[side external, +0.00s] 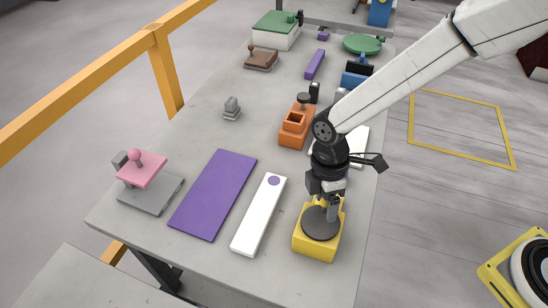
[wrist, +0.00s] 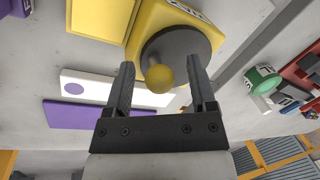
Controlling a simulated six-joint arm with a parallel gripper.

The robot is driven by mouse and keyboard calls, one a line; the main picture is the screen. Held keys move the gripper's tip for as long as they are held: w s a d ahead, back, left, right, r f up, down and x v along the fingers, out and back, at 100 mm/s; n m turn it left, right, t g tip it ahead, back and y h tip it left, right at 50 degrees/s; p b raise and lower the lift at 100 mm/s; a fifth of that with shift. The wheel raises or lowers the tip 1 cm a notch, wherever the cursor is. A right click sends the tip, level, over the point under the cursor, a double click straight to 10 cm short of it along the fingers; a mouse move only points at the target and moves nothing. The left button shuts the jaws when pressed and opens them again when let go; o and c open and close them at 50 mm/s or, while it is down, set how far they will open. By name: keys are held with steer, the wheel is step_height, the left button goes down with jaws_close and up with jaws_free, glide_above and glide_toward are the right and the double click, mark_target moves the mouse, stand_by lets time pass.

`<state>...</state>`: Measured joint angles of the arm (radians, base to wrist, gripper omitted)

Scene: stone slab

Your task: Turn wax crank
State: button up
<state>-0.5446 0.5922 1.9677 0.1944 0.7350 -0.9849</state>
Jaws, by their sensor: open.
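A yellow box (side external: 313,246) stands near the front right of the slab, with a dark grey round disc (side external: 318,226) on top. In the wrist view the disc (wrist: 190,44) bears a round yellow knob (wrist: 159,79). I take this to be the wax crank; the box's label is cut off and not readable. My gripper (wrist: 160,68) is open, its fingers on either side of the knob with a gap visible at each side. In the side view my gripper (side external: 332,207) points down over the disc and hides the knob.
Left of the box lie a white panel with a purple dot (side external: 260,215) and a purple panel (side external: 213,194). An orange block (side external: 293,137) and another white panel (side external: 358,142) are behind. A pink-topped device (side external: 142,172) stands at the left. Bare slab lies around the small grey piece (side external: 232,110).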

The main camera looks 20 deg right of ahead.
jaws_close()
steer(key=shift+d+m, duration=0.1)
steer(key=shift+m, duration=0.3)
